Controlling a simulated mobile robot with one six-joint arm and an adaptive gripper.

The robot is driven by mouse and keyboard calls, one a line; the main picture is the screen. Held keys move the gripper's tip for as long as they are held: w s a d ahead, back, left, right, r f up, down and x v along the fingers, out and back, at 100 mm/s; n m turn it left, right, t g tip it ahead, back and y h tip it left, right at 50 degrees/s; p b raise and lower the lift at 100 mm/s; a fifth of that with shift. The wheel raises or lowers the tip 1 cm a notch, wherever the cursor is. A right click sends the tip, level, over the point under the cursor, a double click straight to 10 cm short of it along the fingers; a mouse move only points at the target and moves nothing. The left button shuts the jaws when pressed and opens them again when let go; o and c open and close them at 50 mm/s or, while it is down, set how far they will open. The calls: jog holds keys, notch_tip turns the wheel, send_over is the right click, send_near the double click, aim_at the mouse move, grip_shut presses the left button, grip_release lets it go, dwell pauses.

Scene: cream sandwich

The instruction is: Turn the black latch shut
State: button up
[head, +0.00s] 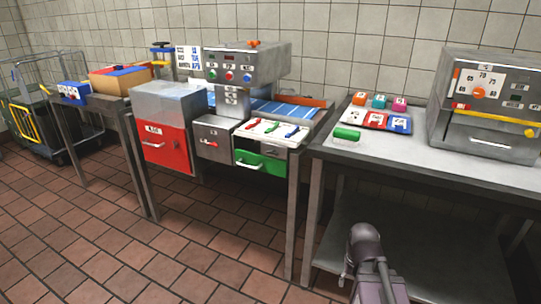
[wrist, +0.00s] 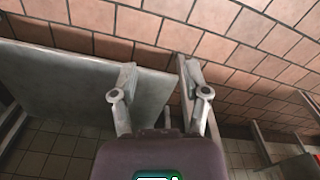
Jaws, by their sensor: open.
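I cannot make out a black latch in either view. The machine in the middle of the head view has a grey box with a red door (head: 166,148) and a white handle, a small grey drawer with a red knob (head: 209,143), and a green drawer (head: 262,162). My gripper (wrist: 158,75) is open and empty in the wrist view, with its two fingers apart. In the head view my arm stands low, in front of the right table, well away from the machine.
The right table (head: 420,169) holds a grey oven-like unit (head: 489,110), colored blocks and a green-handled item (head: 346,134). A left table carries a blue box (head: 73,93); a wire cart (head: 45,110) stands beyond. The tiled floor in front is clear.

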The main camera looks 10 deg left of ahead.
jog(key=w+a+r+n+t+h, duration=0.25)
jog(key=w+h, duration=0.25)
jog(key=w, duration=0.6)
jog(key=n+t, duration=1.2)
jog(key=t, duration=0.3)
send_near(273, 153)
jog(key=s+a, duration=0.3)
jog(key=s, duration=0.1)
jog(key=shift+w+d+f+g+h+b, duration=0.1)
jog(key=shift+w+d+g+h+b, duration=0.05)
jog(key=shift+g+h+b, duration=0.2)
jog(key=shift+w+m+h, duration=0.1)
jog(key=shift+m+h, duration=0.15)
jog(key=x, duration=1.3)
jog(key=shift+w, duration=0.3)
